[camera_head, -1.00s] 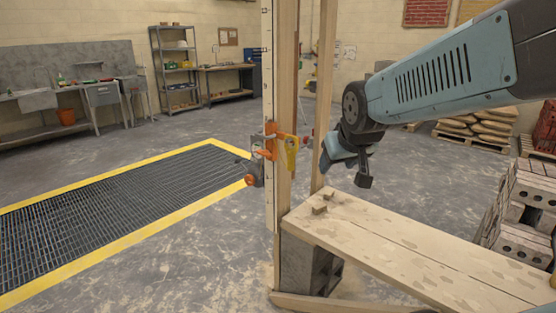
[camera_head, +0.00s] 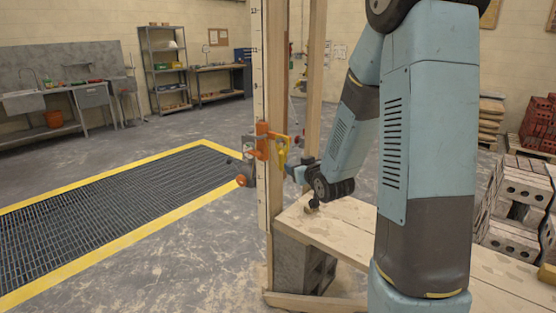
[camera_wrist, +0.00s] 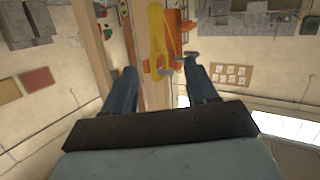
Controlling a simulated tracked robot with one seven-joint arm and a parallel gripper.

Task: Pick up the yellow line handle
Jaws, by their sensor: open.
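The yellow line handle (camera_head: 283,153) hangs beside an orange clamp (camera_head: 262,141) on the upright wooden post. In the wrist view the yellow handle (camera_wrist: 157,38) runs lengthwise, with the orange part (camera_wrist: 178,32) just to its right. My gripper (camera_head: 296,170) is at the handle's right in the head view, close to its lower end. In the wrist view the two fingers of my gripper (camera_wrist: 160,65) are spread, and the handle's near end appears between their tips. I cannot tell whether either finger touches it.
A white marked staff (camera_head: 260,90) stands along the post. A plank bench (camera_head: 345,225) on grey blocks lies below my arm. A grey-and-orange item (camera_head: 243,172) hangs left of the staff. A yellow-edged floor grate (camera_head: 120,205) is at left.

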